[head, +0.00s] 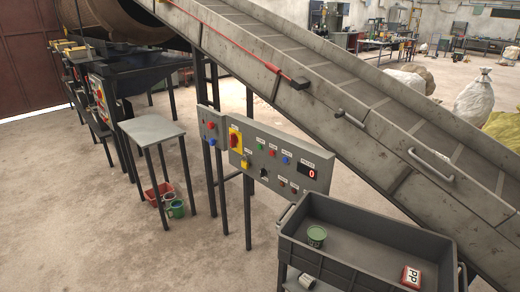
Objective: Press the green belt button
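A grey control panel (274,163) stands on dark posts below the conveyor, near the middle of the head view. A small green button (260,146) sits in its upper row, left of a red button (272,152) and a blue button (285,160). The labels above them are too small to read, so I cannot tell which one names the belt. A yellow switch plate with a red handle (235,138) is at the panel's left end. A display (310,172) at the right shows a red 0. Neither of my grippers is in view.
The inclined conveyor (330,90) runs above the panel. A small grey table (152,128) stands left. The floor at front left is clear.

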